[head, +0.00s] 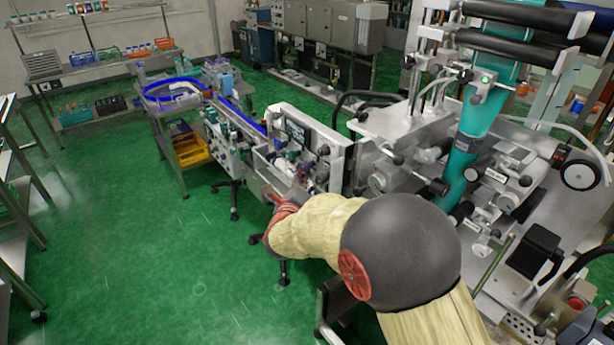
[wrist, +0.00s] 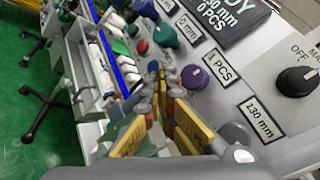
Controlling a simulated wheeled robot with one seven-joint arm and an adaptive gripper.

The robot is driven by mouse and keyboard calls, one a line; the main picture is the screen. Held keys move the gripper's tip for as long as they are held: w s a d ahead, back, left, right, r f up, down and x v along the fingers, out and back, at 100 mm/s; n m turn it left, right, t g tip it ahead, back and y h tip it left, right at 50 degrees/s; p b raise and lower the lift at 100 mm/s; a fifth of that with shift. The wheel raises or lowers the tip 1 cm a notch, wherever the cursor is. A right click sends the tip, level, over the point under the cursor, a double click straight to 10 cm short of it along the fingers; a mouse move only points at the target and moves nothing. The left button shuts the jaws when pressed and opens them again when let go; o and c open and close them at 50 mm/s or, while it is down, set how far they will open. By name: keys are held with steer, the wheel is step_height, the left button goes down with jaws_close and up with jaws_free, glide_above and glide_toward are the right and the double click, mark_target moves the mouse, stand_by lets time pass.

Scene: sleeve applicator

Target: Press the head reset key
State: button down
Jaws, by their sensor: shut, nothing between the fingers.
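In the wrist view a light grey control panel fills the right side. It carries a purple key (wrist: 195,77), a green key (wrist: 165,35), a red key (wrist: 142,46) and a grey key (wrist: 236,135). None shows a readable "head reset" label, so I cannot tell which is the head reset key. My gripper (wrist: 161,76) is shut and empty, its fingertips meeting left of the purple key and below the green one in the picture. I cannot tell whether they touch the panel. In the head view the arm hides most of the gripper.
A black knob (wrist: 297,81) marked OFF and a dark display (wrist: 228,18) sit on the panel. A blue-edged conveyor (wrist: 100,45) runs along the left. In the head view the large applicator machine (head: 400,125) stands right; green floor (head: 130,220) is open at left.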

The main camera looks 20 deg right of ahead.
steer(key=shift+a, duration=0.1)
steer(key=shift+s+a+f+b, duration=0.1)
steer(key=shift+s+a+b, duration=0.2)
steer(key=shift+a+b, duration=0.3)
steer(key=shift+a, duration=0.15)
steer(key=shift+s+a+b, duration=0.2)
steer(key=shift+s+a, duration=0.05)
steer(key=shift+a, duration=0.5)
steer(key=shift+s+a+b, duration=0.2)
steer(key=shift+s+a, duration=0.05)
steer(key=shift+a, duration=0.55)
steer(key=shift+s+a+b, duration=0.2)
steer(key=shift+s+a, duration=0.05)
steer(key=shift+a, duration=0.5)
